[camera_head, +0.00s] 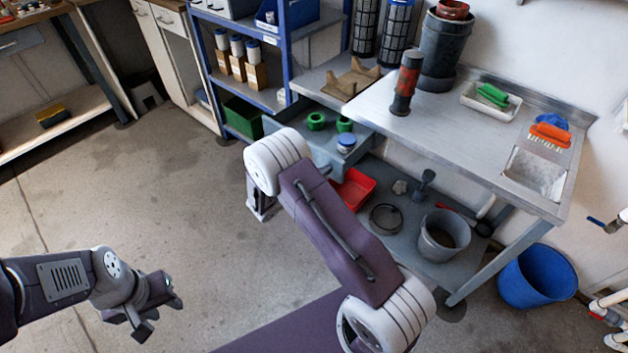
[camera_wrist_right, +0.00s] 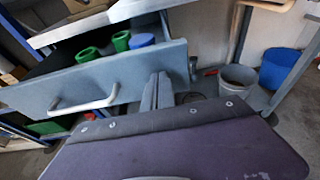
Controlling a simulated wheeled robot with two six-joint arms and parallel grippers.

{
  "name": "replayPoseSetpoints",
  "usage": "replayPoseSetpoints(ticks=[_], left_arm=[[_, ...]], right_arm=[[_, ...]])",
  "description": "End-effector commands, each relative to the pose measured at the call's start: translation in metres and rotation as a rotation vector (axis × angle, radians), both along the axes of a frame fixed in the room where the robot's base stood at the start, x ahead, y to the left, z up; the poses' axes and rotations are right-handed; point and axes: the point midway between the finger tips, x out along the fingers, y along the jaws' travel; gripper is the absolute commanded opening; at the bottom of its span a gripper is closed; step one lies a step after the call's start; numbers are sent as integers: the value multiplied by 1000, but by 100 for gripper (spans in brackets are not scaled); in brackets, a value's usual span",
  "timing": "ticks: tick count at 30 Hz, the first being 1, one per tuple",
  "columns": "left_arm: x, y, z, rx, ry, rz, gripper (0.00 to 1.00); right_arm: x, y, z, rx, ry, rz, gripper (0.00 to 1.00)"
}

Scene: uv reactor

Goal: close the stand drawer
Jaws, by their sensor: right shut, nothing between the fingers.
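The stand drawer (camera_head: 321,151) is pulled out under the left part of the metal worktop. Its grey-blue front (camera_wrist_right: 150,72) with a pale bar handle (camera_wrist_right: 84,104) fills the upper left of the right wrist view. Green ring-like parts and a blue-capped item lie inside it. My right gripper (camera_wrist_right: 158,90) is shut and empty, its fingers in front of the right part of the drawer front; I cannot tell if they touch it. In the head view my right arm hides part of the drawer front. My left gripper (camera_head: 160,316) is open and empty above the floor, far from the drawer.
The metal worktop (camera_head: 440,130) carries a red-and-black cylinder (camera_head: 405,82) and a tray. A red bin (camera_head: 354,189) and grey bucket (camera_head: 443,237) are on the lower shelf. A blue bucket (camera_head: 540,275) stands at right. The floor at left is clear.

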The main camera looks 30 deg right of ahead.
Motion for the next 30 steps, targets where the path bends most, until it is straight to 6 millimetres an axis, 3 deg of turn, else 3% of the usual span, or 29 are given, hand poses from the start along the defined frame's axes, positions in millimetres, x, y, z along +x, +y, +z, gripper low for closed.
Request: replayPoseSetpoints(ticks=[9, 18, 24, 30], left_arm=[[0, 0, -13, 0, 0, 0, 36], [0, 0, -28, 0, 0, 0, 36], [0, 0, -35, 0, 0, 0, 36], [0, 0, -38, 0, 0, 0, 36]], right_arm=[[32, -81, -2, 0, -3, -6, 0], [58, -144, -2, 0, -3, -3, 0], [70, -170, -2, 0, -2, -2, 0], [75, -183, -1, 0, 0, 0, 0]])
